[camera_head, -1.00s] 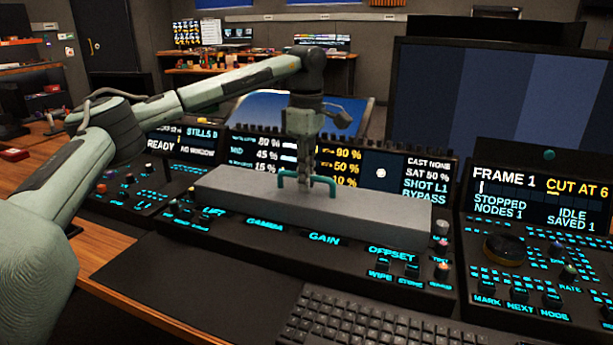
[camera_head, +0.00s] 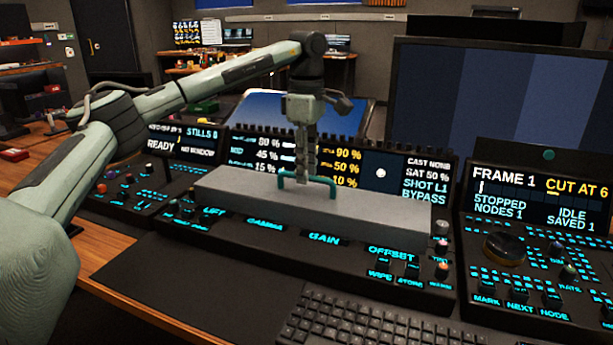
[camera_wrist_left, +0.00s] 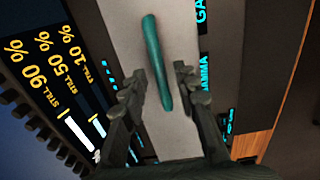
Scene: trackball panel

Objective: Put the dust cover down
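The dust cover is a long pale grey slab (camera_head: 385,216) lying across the middle panel, over the area where its controls would show. It appears to rest on the panel, with the labels in front uncovered. A teal bar handle (camera_head: 322,179) stands on its top; it also shows in the left wrist view (camera_wrist_left: 157,60). My left gripper (camera_head: 303,180) points down at the handle from above. In the left wrist view its fingers (camera_wrist_left: 158,78) are apart, one on each side of the handle, with gaps. My right gripper is not in view.
The middle panel (camera_head: 280,238) has lit screens behind the cover and knobs at its right end. A keyboard (camera_head: 380,322) lies in front. Another console with a knob (camera_head: 503,248) stands at right, and one with small knobs (camera_head: 130,180) at left. A large monitor (camera_head: 500,100) stands behind.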

